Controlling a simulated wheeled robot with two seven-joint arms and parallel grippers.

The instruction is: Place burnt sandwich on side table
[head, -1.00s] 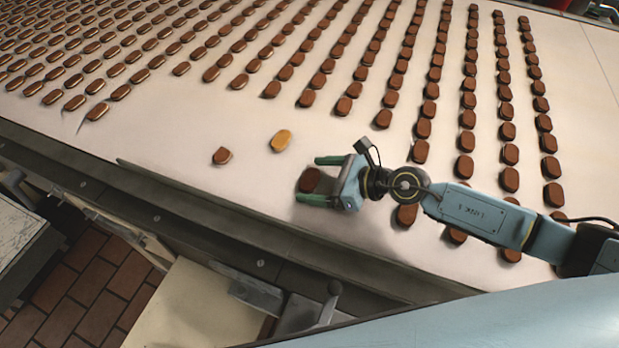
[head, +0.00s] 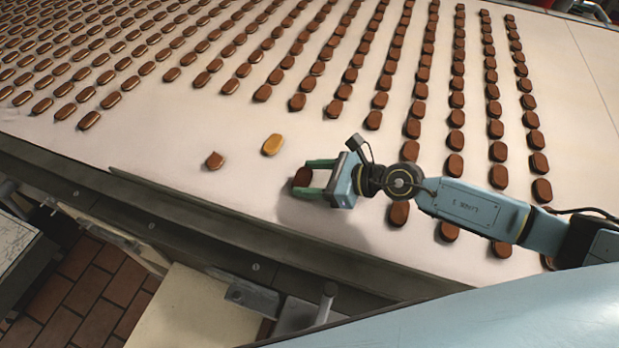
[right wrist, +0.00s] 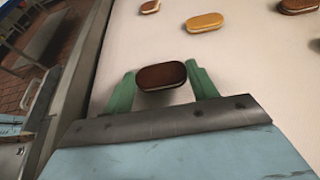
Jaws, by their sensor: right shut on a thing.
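My right gripper (head: 309,180) reaches in from the right over the pale belt and is shut on a dark brown sandwich (head: 301,177). In the right wrist view the same sandwich (right wrist: 163,75) sits between the two green fingers, its pale filling just showing at the lower edge. The gripper's shadow falls on the belt below it, so it looks slightly raised. A marble-topped grey table (head: 18,238) shows in part at the lower left, beyond the belt's edge; I cannot tell if it is the side table. My left gripper is out of view.
Many brown sandwiches stand in rows behind and right. A metal rail (head: 200,225) edges the belt. A cream panel (head: 180,305) and tiled floor lie below.

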